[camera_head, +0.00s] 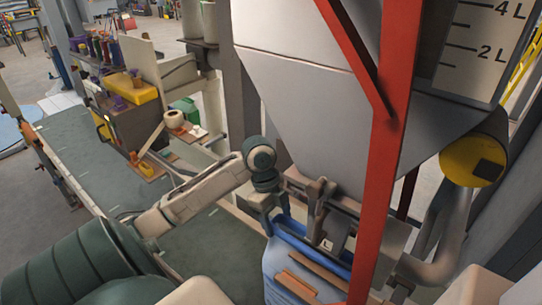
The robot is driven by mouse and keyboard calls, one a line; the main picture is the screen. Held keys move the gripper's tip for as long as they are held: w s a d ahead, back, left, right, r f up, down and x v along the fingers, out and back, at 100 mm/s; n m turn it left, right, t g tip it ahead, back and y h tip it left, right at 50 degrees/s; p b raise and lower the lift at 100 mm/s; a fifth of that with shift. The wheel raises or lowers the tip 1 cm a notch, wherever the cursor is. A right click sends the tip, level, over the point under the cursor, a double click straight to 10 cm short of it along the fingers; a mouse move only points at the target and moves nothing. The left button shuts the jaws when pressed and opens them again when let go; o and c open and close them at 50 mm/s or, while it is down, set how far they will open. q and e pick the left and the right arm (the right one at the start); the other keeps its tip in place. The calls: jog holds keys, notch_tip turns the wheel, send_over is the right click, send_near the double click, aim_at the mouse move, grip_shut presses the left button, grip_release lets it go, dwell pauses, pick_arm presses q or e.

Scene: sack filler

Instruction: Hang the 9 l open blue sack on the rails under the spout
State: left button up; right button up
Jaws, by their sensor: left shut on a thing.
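The blue sack (277,268) is at the bottom centre, below the hopper's lower end. Its dark blue upper rim shows, and brown and orange strips cross its front. My left gripper (277,212) is shut on the sack's upper left edge. The spout area (325,215) under the grey hopper (300,100) is just to the right of my left gripper. The rails are hard to make out there, and I cannot tell whether the sack touches them. The sack's right side is hidden behind a red post. My right gripper is not in view.
The red post (385,150) stands in front of the hopper and sack. A yellow-ended cylinder (470,160) and grey pipe are at the right. A cart (140,115) with a yellow bin is at the back left.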

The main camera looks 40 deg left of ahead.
pick_arm(q)
jog(key=shift+w+d, duration=0.2)
jog(key=shift+d, duration=1.15)
jog(key=shift+f, duration=0.2)
jog(key=o, duration=1)
jog(key=shift+a, duration=0.1)
jog(key=shift+s+a+r+p, duration=0.15)
jog(key=shift+a+p, duration=0.5)
jog(key=shift+a, duration=0.45)
jog(key=shift+s+a+r+p, duration=0.15)
jog(key=shift+a+p, duration=0.45)
jog(key=shift+a, duration=0.5)
jog(key=shift+f, duration=0.1)
